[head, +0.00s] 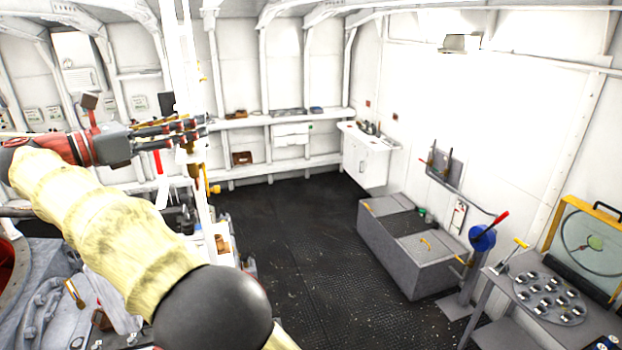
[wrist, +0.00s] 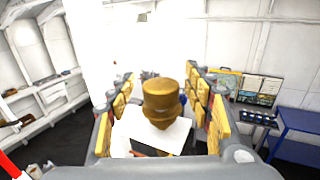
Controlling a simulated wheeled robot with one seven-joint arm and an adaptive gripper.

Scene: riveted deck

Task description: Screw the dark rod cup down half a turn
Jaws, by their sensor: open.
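A dark brass-brown cup (wrist: 163,101) with a stepped, hat-like shape shows in the middle of the wrist view. My gripper (wrist: 162,76) is open, with its yellow-padded fingers on the left and right of the cup. I see no clear finger contact with it. A white surface shows below the cup, and what the cup sits on is mostly hidden. In the head view my gripper (head: 194,128) is at the left, reaching to the white upright post (head: 183,60). A small brassy part (head: 190,154) shows just below the fingers; the cup is hard to make out there.
A grey chest (head: 408,245) stands right of the open dark deck (head: 300,235). A lever with a blue hub (head: 482,238) and a table with several round pieces (head: 550,298) are at the right. Shelves (head: 255,120) line the back wall. A yellow fitting (head: 212,188) is on the post.

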